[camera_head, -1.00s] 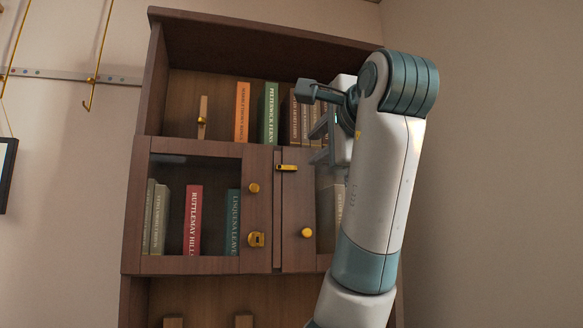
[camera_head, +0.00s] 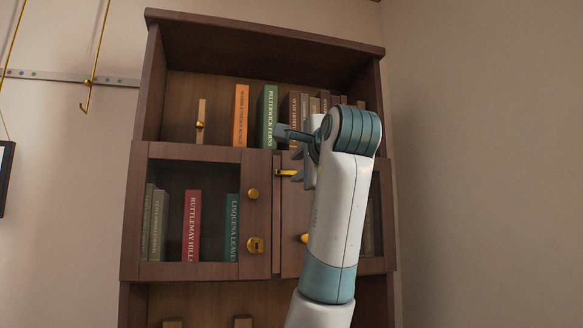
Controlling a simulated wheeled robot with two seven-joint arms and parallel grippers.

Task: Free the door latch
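The door latch (camera_head: 287,172) is a small brass bar at the top of the gap between the two cabinet doors, lying level across it. The left door (camera_head: 257,215) and the right door (camera_head: 291,240) both look closed.
Brass knobs (camera_head: 253,194) and a keyhole plate (camera_head: 255,245) stick out from the doors. Several books (camera_head: 268,115) stand on the open shelf above, behind my wrist. Brass hooks (camera_head: 86,95) hang from a wall rail at left. The right wall is bare.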

